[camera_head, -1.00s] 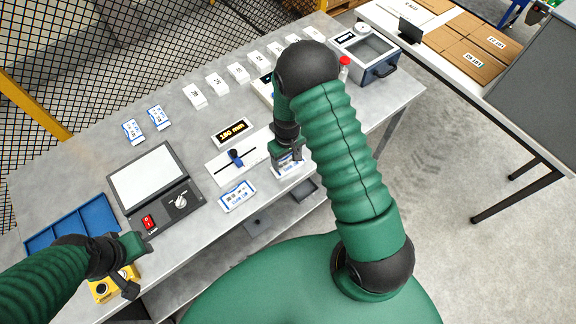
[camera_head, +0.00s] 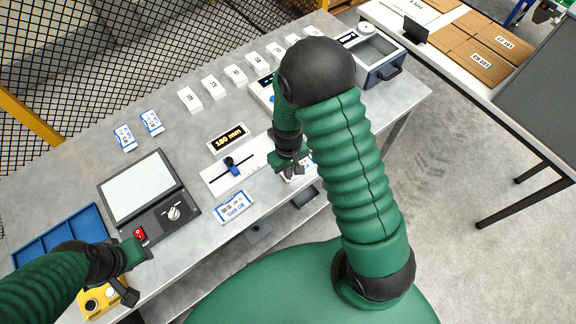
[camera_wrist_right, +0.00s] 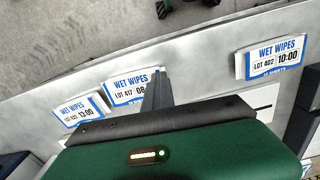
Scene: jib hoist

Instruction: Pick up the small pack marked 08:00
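The pack marked 08 (camera_wrist_right: 133,88), white and blue with LOT 417, lies on the table in the right wrist view; the rest of its time is hidden behind a dark finger. In the head view a pack (camera_head: 302,168), mostly covered, lies under my right gripper (camera_head: 291,168). The right gripper (camera_wrist_right: 157,90) is just over the pack; whether it touches, or how wide it is, I cannot tell. Similar packs marked 13:00 (camera_wrist_right: 80,111) and 10:00 (camera_wrist_right: 272,57) lie on either side. My left gripper (camera_head: 133,272) is by the yellow button box (camera_head: 100,299); its opening is unclear.
A slider gauge (camera_head: 232,166) and a 180 mm display (camera_head: 228,137) stand left of the right gripper. A scale (camera_head: 140,188) and blue tray (camera_head: 62,238) are further left. Two packs (camera_head: 151,122) lie behind, near several white blocks (camera_head: 211,87). A grey bin (camera_head: 372,57) stands back right.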

